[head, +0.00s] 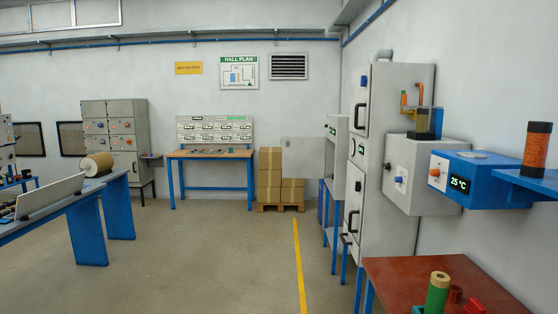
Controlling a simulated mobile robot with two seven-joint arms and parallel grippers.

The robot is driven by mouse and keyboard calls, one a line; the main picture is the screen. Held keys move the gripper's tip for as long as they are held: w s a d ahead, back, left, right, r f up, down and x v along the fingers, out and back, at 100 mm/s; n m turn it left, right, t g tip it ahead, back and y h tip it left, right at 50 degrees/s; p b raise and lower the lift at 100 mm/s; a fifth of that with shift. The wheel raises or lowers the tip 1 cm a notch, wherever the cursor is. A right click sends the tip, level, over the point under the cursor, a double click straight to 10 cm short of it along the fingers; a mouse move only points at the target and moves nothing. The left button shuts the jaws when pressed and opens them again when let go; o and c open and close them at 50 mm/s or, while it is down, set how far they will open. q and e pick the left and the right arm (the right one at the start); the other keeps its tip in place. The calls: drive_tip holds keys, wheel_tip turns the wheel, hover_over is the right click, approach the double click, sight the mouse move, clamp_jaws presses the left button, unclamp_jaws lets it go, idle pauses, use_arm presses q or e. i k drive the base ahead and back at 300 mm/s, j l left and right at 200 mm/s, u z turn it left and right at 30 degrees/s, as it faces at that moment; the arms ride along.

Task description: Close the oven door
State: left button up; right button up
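A light grey box-shaped unit (337,150) with a small green display stands on blue legs along the right wall; it looks like the oven. A flat pale panel (303,157) stands out to its left, near the cardboard boxes, and looks like its door swung wide open. I cannot see a handle on the panel or into the unit's chamber. Nearer stands a tall grey cabinet (396,150) with black handles on its doors, which look shut or nearly so. Neither of my grippers is in view.
A red-brown table (430,282) with a green cylinder (437,293) is close at the lower right. A blue box (482,182) reading 25 °C juts from the right wall. Blue-legged benches (88,229) stand left. Open floor with a yellow line (299,265) lies between.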

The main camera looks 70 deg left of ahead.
sight(305, 158)
drive_tip(key=j+u, duration=0.2)
drive_tip(key=u, duration=0.25)
drive_tip(key=j+u, duration=0.2)
drive_tip(key=u, duration=0.25)
drive_tip(key=i+j+u, duration=0.1)
drive_tip(key=j, duration=0.25)
drive_tip(key=i+j+u, duration=0.25)
drive_tip(key=j, duration=0.4)
drive_tip(key=i+j+u, duration=0.55)
drive_tip(key=i, duration=0.2)
drive_tip(key=i+u, duration=0.45)
drive_tip(key=i, duration=4.85)
drive_tip(key=i+j+z, duration=1.05)
drive_tip(key=z, duration=0.2)
drive_tip(key=i+j+z, duration=0.1)
drive_tip(key=j+z, duration=0.5)
drive_tip(key=z, duration=0.15)
drive_tip(key=i, duration=0.05)
